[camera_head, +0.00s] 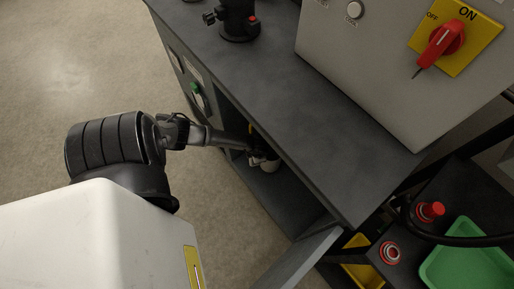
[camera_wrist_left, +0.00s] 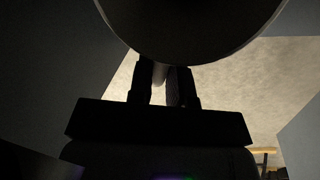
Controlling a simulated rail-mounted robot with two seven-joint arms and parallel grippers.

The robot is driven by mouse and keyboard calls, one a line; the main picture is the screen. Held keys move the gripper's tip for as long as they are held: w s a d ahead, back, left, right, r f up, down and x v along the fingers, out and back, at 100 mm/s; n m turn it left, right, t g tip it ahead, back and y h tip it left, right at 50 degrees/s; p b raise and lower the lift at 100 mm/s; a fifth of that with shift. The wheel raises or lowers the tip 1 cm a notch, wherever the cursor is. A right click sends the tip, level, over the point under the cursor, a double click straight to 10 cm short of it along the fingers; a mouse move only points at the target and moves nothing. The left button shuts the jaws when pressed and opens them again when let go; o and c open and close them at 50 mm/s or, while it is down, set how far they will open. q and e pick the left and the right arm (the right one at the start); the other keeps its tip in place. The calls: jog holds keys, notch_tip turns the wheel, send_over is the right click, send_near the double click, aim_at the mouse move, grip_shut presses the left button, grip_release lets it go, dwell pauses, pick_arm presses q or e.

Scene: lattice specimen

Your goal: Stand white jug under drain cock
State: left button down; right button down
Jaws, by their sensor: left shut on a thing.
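The white jug (camera_head: 270,165) is partly visible in the head view, inside the open compartment under the bench. Its upper part is hidden by my gripper and the bench edge. My left gripper (camera_head: 256,158) reaches into the compartment and is at the jug. In the left wrist view, my left gripper (camera_wrist_left: 163,88) is shut on a narrow part that looks like the handle, and the jug's large rounded body (camera_wrist_left: 190,28) appears dark above the fingers. My right gripper is not in view.
The dark bench top (camera_head: 300,110) overhangs the compartment. An open door panel (camera_head: 300,262) stands at its near side. A grey box with a red switch (camera_head: 440,45) stands on the bench. A green tray (camera_head: 468,258) and a yellow bin (camera_head: 362,270) are at the right.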

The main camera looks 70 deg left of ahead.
pick_arm(q)
jog(key=shift+w+f+b, duration=0.1)
jog(key=shift+f+b, duration=1.2)
jog(key=shift+f, duration=0.85)
jog(key=shift+r, duration=0.1)
jog(key=c, duration=1.1)
grip_release()
jog(key=shift+o, duration=0.2)
